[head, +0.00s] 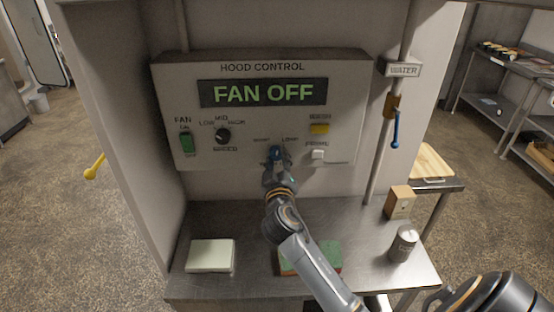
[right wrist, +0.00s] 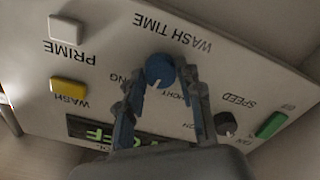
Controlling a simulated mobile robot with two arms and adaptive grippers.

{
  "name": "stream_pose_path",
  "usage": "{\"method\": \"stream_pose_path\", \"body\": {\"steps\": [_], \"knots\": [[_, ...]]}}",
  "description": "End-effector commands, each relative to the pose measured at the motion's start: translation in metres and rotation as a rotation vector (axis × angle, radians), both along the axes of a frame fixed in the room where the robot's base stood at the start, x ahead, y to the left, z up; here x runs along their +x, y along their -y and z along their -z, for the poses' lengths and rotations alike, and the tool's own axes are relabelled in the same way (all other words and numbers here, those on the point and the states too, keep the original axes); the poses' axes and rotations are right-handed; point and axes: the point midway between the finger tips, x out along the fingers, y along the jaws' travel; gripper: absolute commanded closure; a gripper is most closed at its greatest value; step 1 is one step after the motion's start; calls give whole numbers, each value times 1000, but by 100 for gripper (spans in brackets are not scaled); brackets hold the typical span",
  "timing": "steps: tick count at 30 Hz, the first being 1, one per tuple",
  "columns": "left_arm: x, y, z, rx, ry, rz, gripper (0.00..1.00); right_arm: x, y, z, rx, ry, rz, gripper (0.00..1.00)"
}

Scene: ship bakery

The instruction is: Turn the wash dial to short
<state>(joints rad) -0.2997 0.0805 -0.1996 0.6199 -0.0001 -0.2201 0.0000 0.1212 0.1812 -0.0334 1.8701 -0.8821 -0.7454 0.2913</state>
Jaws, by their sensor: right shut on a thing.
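The hood control panel (head: 345,105) is a pale box on the wall, and its green display (head: 262,93) reads FAN OFF. My right gripper (right wrist: 162,80) is shut on the dial, one finger on each side. In the head view the gripper (head: 276,156) covers most of the dial, between the SHORT and LONG labels. I cannot tell where the dial points. My left gripper is not in view.
A yellow wash button (head: 320,128) and white prime button (head: 317,154) are right of the dial. The black fan speed knob (head: 222,135) and green fan switch (head: 186,142) are left. The steel shelf (head: 210,285) below holds a white block, a green-topped block and a can.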

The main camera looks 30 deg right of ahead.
Motion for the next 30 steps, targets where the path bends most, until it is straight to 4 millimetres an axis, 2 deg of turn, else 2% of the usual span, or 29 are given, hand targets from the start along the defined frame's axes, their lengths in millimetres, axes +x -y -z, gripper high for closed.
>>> {"method": "stream_pose_path", "body": {"steps": [18,30], "knots": [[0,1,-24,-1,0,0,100,0,1,-3,-495,-305,0,95],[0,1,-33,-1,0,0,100,0,1,-2,-723,-443,0,95]]}}
